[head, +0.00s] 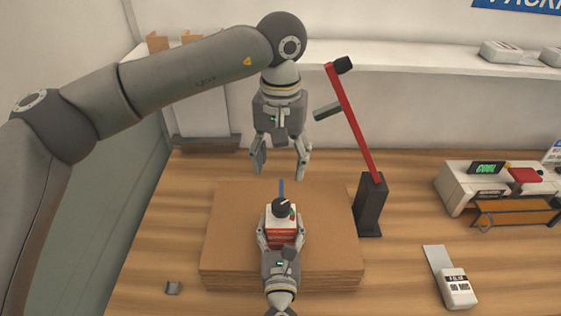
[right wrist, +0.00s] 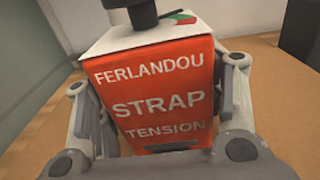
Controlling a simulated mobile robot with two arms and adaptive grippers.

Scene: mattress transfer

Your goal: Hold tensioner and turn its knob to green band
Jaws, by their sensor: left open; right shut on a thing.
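The tensioner (head: 281,238) is a small white-topped box with a red front. It stands upright on a stack of brown cardboard (head: 230,235). In the right wrist view its red face (right wrist: 155,95) reads "FERLANDOU STRAP TENSION". A black knob (head: 281,205) with a light pointer mark sits on top. Red and green band marks (right wrist: 182,17) show beside the knob, partly hidden by it. My right gripper (head: 281,232) is shut on the tensioner, with fingers on both its sides. My left gripper (head: 280,172) is open and empty, pointing down above and behind the knob.
A blue strip (head: 281,187) rises behind the knob. A black post (head: 370,205) with a tilted red lever (head: 352,120) stands right of the stack. A label printer (head: 495,188) and a white handheld device (head: 457,288) are farther right. A small grey piece (head: 172,288) lies front left.

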